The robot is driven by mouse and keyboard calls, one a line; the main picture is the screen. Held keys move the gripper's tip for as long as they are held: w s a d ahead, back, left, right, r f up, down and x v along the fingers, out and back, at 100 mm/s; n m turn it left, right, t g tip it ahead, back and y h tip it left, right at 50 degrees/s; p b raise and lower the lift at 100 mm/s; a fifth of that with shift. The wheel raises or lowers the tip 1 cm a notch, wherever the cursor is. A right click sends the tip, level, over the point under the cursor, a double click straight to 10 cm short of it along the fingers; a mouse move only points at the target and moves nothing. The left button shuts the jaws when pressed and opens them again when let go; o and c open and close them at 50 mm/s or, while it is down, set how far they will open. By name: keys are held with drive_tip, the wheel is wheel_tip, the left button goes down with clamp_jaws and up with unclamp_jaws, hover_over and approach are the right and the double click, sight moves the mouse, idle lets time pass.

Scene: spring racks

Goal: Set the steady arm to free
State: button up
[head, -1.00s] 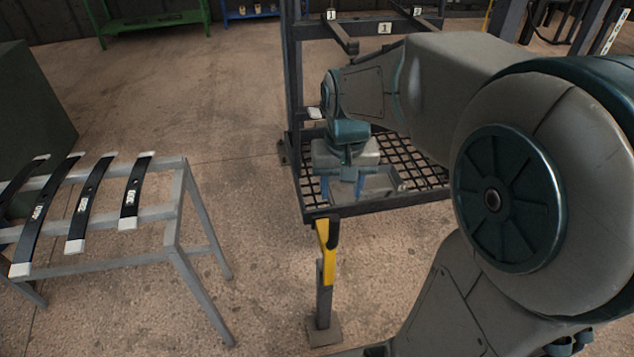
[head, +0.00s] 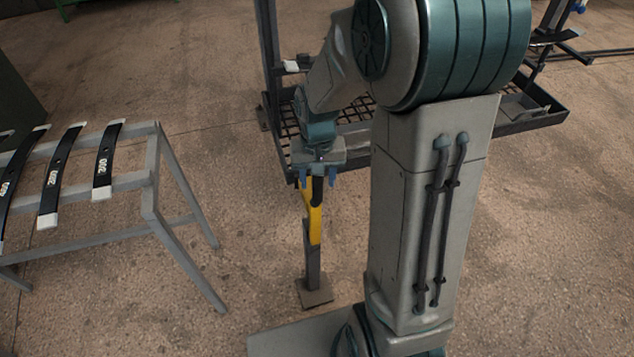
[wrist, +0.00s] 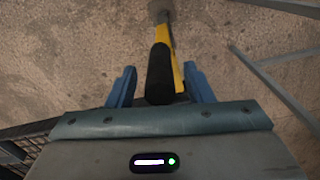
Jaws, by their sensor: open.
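The steady arm appears to be the yellow lever (head: 315,222) with a black grip, standing upright on a grey post (head: 311,262) at the rack's front corner. My gripper (head: 317,182) points down over its top. In the wrist view, my open gripper (wrist: 159,72) has one blue finger on each side of the black grip (wrist: 160,78), with gaps visible on both sides. The yellow part (wrist: 164,32) runs away beyond the grip. No marking for the free position is legible.
A dark rack with a mesh tray (head: 515,118) stands behind, partly hidden by my arm. A grey stand (head: 150,190) holding black leaf springs (head: 104,160) is at left. Bare floor lies between the stand and the lever's post.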

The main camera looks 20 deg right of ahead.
drive_tip(key=shift+f, duration=0.8)
clamp_jaws()
drive_tip(key=shift+a, duration=0.15)
